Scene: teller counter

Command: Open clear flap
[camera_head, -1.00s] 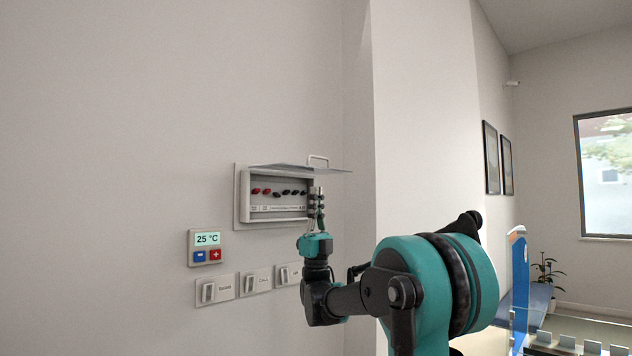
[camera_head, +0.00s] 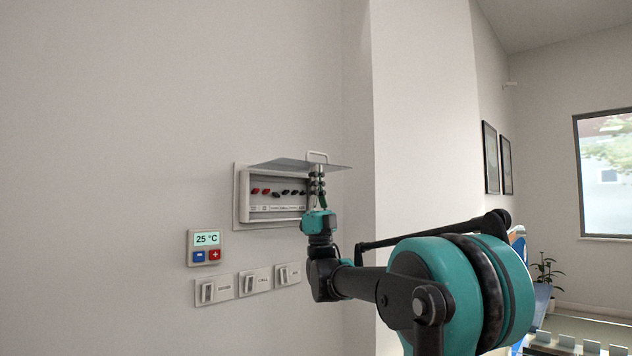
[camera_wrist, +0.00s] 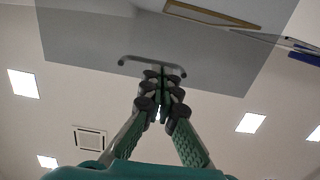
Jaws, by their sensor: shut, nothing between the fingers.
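The clear flap (camera_head: 290,164) is hinged at the top of a white wall box (camera_head: 243,200) and stands raised, sticking out from the wall roughly level. Its handle (camera_head: 317,155) is on top near the outer edge. My gripper (camera_head: 317,174) is shut and empty, pointing up just under the flap near its outer edge; contact cannot be told for sure. In the wrist view the flap (camera_wrist: 85,40) shows as a see-through grey sheet above my gripper (camera_wrist: 163,80), with the handle (camera_wrist: 180,62) just beyond the fingertips.
The box holds a row of red and black switches (camera_head: 287,193). A thermostat (camera_head: 206,248) and three wall switches (camera_head: 254,281) sit below it. A wall corner (camera_head: 371,180) juts out to the right of the flap. Free air lies in front of the box.

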